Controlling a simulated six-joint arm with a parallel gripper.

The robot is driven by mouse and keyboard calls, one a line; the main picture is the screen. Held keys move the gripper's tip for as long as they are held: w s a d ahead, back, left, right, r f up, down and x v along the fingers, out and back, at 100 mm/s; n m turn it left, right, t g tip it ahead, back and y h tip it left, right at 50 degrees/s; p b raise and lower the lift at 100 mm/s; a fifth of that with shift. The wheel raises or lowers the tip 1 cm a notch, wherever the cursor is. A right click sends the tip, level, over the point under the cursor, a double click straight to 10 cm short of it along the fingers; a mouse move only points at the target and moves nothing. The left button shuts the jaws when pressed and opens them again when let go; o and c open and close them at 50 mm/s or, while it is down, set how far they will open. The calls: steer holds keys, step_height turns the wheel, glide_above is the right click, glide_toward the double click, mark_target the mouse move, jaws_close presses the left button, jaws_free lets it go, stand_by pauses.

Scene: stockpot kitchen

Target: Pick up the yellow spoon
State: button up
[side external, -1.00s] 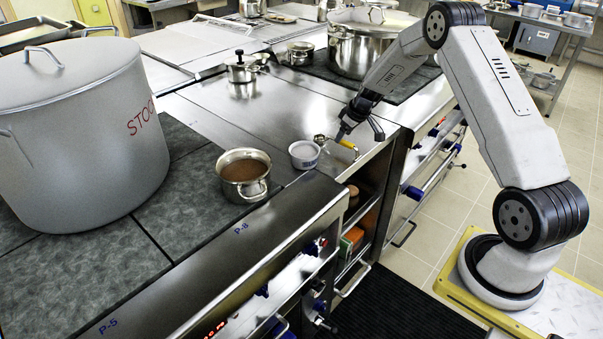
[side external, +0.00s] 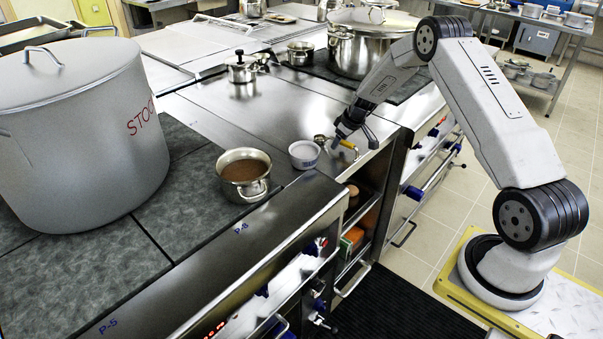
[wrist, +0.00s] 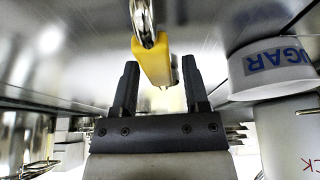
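The yellow spoon has a yellow handle (side external: 347,144) and a metal end, and lies on the steel counter near its right edge, just right of a white bowl. My gripper (side external: 354,138) is low over the handle. In the wrist view the yellow handle (wrist: 155,66) shows between the two fingers of my gripper (wrist: 161,78), which stand apart. The fingers do not look closed on it; whether either one touches it I cannot tell. The spoon's far end is partly out of the wrist view.
The white bowl (side external: 304,154), labelled sugar in the wrist view (wrist: 275,68), stands close beside the spoon. A small pot of brown liquid (side external: 244,176) is further left. A large stockpot (side external: 80,140) stands at far left.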

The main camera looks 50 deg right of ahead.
jaws_close()
stand_by(1.2)
